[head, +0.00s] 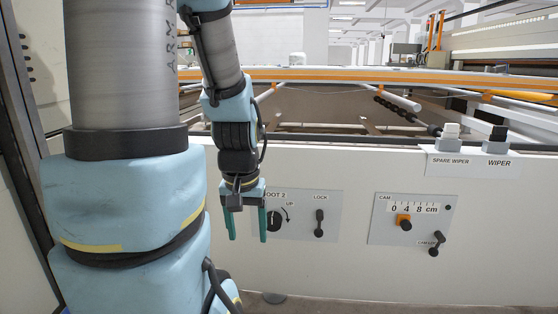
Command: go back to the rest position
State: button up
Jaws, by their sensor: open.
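My gripper (247,226) hangs pointing down in the middle left of the head view. Its two green fingers are apart and nothing shows between them. It is in front of the left part of the panel marked "OOT 2" (336,232), and it hides the start of that label. I cannot tell whether the fingers touch the panel.
The LOCK lever (319,222) and the CAM panel (385,236) with an orange slider (403,222) and a black lever (437,243) are to the right. A white spare wiper (449,136) and a black wiper (496,141) stand on the upper ledge. An orange-edged rail (400,77) runs behind.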

notch_tip(320, 180, up, 25)
jog(key=p, duration=2.2)
jog(key=shift+p, duration=0.35)
